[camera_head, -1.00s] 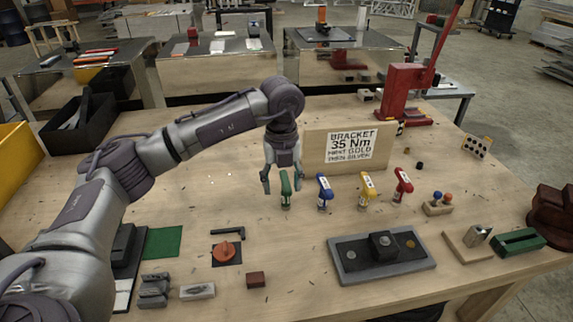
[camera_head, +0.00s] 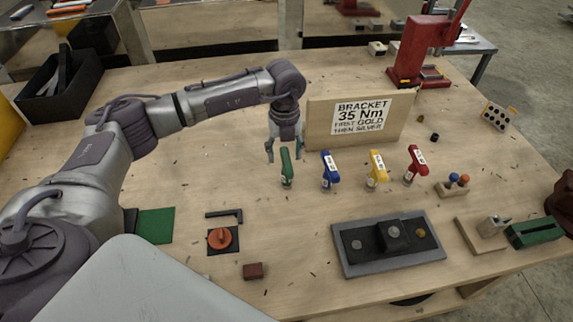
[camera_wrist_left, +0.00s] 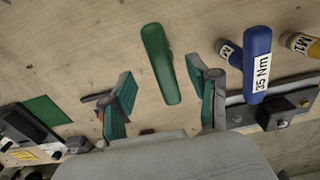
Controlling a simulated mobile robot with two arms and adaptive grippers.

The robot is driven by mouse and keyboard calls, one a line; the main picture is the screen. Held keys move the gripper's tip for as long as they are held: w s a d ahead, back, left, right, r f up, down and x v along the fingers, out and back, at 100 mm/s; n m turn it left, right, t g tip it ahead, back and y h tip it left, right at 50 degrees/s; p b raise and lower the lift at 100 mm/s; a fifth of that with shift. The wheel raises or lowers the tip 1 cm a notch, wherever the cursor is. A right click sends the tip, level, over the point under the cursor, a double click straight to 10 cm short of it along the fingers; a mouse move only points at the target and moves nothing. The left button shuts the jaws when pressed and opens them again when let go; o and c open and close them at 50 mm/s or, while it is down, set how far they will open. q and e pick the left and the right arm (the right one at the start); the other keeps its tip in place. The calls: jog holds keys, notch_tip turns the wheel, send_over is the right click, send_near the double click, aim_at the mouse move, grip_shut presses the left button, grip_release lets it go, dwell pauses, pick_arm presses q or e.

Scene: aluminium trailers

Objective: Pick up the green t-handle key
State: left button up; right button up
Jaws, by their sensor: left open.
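The green t-handle key (camera_head: 287,168) stands upright on the wooden table, leftmost in a row with a blue key (camera_head: 330,171), a yellow key (camera_head: 377,169) and a red key (camera_head: 415,165). My left gripper (camera_head: 284,154) is open and just behind and above the green key, near its handle. In the left wrist view, the green handle (camera_wrist_left: 160,63) lies ahead of and between the two spread fingers of the left gripper (camera_wrist_left: 163,105). No grip on it shows. The blue key (camera_wrist_left: 257,65) is to the right there, labelled 35 Nm. My right gripper is not in view.
A sign board (camera_head: 358,121) stands behind the keys. A grey tray with a black block (camera_head: 355,262) lies in front. An orange knob (camera_head: 220,238), a black hex key (camera_head: 224,213) and a red-brown block (camera_head: 253,271) lie front left.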

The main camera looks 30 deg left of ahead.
pick_arm(q)
jog(key=shift+f, duration=0.25)
jog(key=f+p, duration=0.2)
jog(key=f, duration=0.2)
jog(key=shift+d+f+p, duration=0.1)
jog(key=shift+d+p, duration=0.2)
jog(key=shift+p, duration=0.1)
jog(key=shift+f, duration=0.45)
jog(key=c, duration=1.1)
grip_shut()
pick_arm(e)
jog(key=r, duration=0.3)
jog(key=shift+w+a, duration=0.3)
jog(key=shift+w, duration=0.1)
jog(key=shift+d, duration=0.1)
